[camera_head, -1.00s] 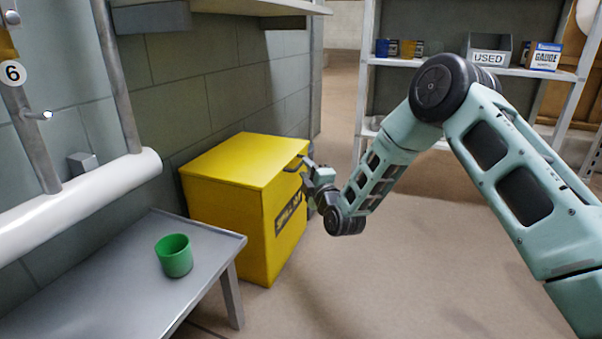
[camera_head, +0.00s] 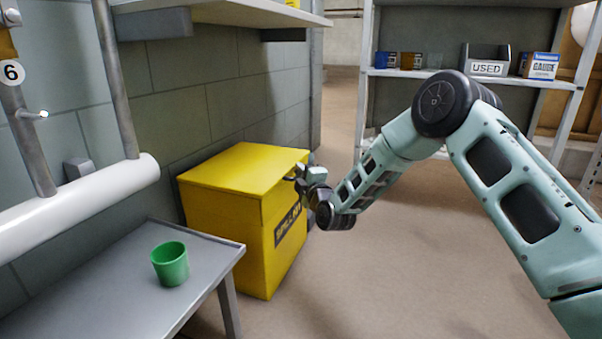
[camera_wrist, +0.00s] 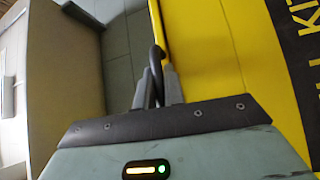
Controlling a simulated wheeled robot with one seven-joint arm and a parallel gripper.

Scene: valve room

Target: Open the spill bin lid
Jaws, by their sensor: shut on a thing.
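My gripper (camera_head: 298,177) is at the lid's right edge. In the wrist view, my gripper (camera_wrist: 158,88) is shut on a dark curved handle (camera_wrist: 156,62) beside the yellow bin (camera_wrist: 205,50). The fingers partly hide the handle.
A grey bench (camera_head: 110,275) with a green cup (camera_head: 170,264) stands left of the bin. A wall shelf (camera_head: 255,14) hangs above and behind it. A rack (camera_head: 425,74) with boxes stands at the back. The floor right of the bin is clear.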

